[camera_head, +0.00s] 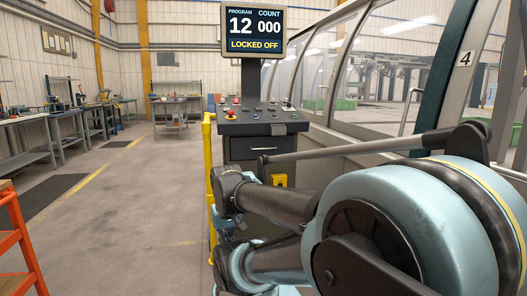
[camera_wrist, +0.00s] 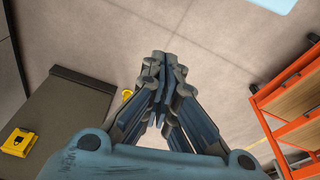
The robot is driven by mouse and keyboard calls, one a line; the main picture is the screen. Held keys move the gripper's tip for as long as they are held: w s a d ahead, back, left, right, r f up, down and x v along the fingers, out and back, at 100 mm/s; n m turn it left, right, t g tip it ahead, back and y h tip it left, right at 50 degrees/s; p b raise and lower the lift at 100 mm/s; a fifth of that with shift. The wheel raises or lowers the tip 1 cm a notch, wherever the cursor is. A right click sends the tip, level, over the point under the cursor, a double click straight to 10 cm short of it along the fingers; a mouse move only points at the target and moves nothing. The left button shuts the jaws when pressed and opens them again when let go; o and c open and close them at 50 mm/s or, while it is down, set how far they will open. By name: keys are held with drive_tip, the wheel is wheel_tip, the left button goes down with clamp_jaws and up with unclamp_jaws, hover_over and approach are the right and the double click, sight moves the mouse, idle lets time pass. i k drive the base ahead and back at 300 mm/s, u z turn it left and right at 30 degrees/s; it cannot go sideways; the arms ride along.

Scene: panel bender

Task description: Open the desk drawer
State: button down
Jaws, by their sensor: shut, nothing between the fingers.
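The desk drawer (camera_head: 263,147) is in the dark control desk (camera_head: 258,126) under the screen, in the head view. Its front looks flush with the desk, and a light bar handle (camera_head: 263,150) runs across it. My arm fills the lower right of the head view, and my gripper is not clearly visible there. In the wrist view my gripper (camera_wrist: 161,56) is shut and empty, with its fingertips together above the grey floor. The drawer handle does not show in the wrist view.
A yellow post (camera_head: 207,165) stands left of the desk. A yellow box (camera_head: 279,180) sits below the drawer; a yellow box (camera_wrist: 18,142) also shows in the wrist view. An orange rack (camera_head: 16,240) stands at the left edge. The floor between is clear.

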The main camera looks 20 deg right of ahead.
sight(259, 144)
drive_tip(key=z, duration=2.1)
drive_tip(key=k, duration=1.05)
drive_tip(key=u, duration=1.15)
drive_tip(key=i, duration=1)
drive_tip(key=z, duration=0.05)
